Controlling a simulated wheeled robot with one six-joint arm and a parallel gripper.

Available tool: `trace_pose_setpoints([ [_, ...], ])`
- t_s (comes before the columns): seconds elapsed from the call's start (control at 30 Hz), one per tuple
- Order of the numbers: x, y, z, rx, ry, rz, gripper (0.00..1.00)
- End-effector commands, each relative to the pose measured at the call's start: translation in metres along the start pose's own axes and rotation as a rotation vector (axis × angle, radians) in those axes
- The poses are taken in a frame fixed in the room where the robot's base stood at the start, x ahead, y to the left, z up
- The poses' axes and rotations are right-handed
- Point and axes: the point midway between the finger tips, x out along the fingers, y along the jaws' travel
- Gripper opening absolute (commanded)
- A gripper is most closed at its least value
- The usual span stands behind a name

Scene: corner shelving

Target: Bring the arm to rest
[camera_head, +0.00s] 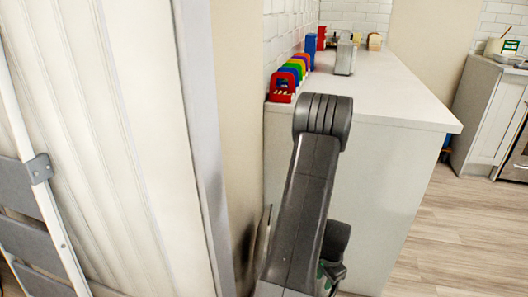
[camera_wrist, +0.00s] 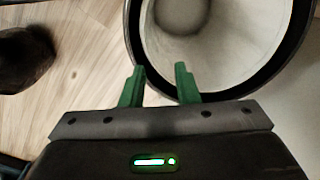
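My gripper (camera_wrist: 160,72) shows in the wrist view with two green fingers set apart and nothing between them. It is open. The fingertips overlap the near rim of a round bin (camera_wrist: 245,45) with a dark rim and pale inside; whether they touch it I cannot tell. In the head view my dark grey arm (camera_head: 308,195) rises in the middle, in front of the white counter's end. A little green shows low beside it, but the fingers cannot be made out there.
The white counter (camera_head: 395,95) bears a row of coloured items (camera_head: 290,75) and a grey appliance (camera_head: 345,57). A pale panel (camera_head: 120,130) and a grey-stepped ladder (camera_head: 30,190) stand at left. Wooden floor (camera_head: 460,240) is clear at right. A dark rounded object (camera_wrist: 25,60) lies left in the wrist view.

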Motion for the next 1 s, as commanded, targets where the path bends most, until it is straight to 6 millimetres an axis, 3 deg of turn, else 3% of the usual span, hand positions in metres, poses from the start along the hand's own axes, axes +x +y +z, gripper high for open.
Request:
trace_pose_setpoints([
  [0.1, -0.022, -0.001, 0.0, 0.0, 0.0, 0.0, 0.28],
  [0.3, -0.039, -0.002, 0.0, 0.0, 0.0, 0.0, 0.28],
  [0.77, -0.042, -0.002, 0.0, -0.003, 0.0, 0.001, 0.28],
  [1.0, -0.053, -0.012, 0.012, -0.086, -0.011, 0.011, 0.28],
])
